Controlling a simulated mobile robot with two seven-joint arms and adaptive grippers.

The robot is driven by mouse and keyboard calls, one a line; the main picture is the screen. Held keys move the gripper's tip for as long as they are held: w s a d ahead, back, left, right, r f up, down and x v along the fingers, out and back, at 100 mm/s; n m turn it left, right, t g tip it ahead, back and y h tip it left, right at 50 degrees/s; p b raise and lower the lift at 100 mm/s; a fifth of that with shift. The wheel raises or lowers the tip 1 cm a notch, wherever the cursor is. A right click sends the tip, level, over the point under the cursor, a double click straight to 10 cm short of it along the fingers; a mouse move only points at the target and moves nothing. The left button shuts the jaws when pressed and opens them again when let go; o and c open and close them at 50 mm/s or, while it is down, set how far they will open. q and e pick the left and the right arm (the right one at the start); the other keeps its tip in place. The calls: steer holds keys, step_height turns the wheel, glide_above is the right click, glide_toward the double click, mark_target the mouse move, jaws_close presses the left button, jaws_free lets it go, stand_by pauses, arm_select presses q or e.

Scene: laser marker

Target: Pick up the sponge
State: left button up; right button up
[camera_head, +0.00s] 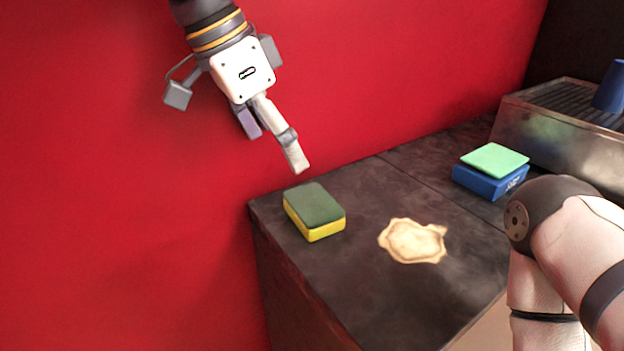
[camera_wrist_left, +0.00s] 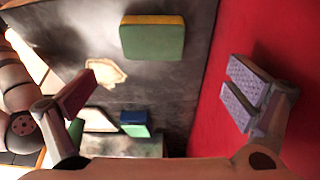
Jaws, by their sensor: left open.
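The sponge (camera_head: 314,211) is a yellow block with a dark green top, lying flat near the left corner of the dark counter. My left gripper (camera_head: 273,152) is above and behind it, pointing down, apart from it and empty. In the left wrist view the sponge (camera_wrist_left: 153,37) shows at the top middle, beyond the fingers. The fingers of my left gripper (camera_wrist_left: 160,93) are spread wide there, with nothing between them. My right gripper is not in view; part of an arm of mine shows at the right of the head view.
A pale spill (camera_head: 413,241) lies right of the sponge on the counter (camera_head: 370,285). A blue box with a light green top (camera_head: 492,170) stands further right, before a metal drip tray (camera_head: 560,125) bearing a blue cup (camera_head: 611,88). A red wall (camera_head: 400,70) rises behind.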

mark_target(312, 202)
arm_select(q)
steer(key=x, duration=0.6)
steer(key=s+x, duration=0.1)
steer(key=x, duration=0.2)
steer(key=shift+d+f, duration=0.35)
steer(key=shift+d, duration=0.15)
steer(key=shift+w+d+f, duration=0.15)
steer(key=shift+f, duration=0.2)
steer(key=c, duration=0.7)
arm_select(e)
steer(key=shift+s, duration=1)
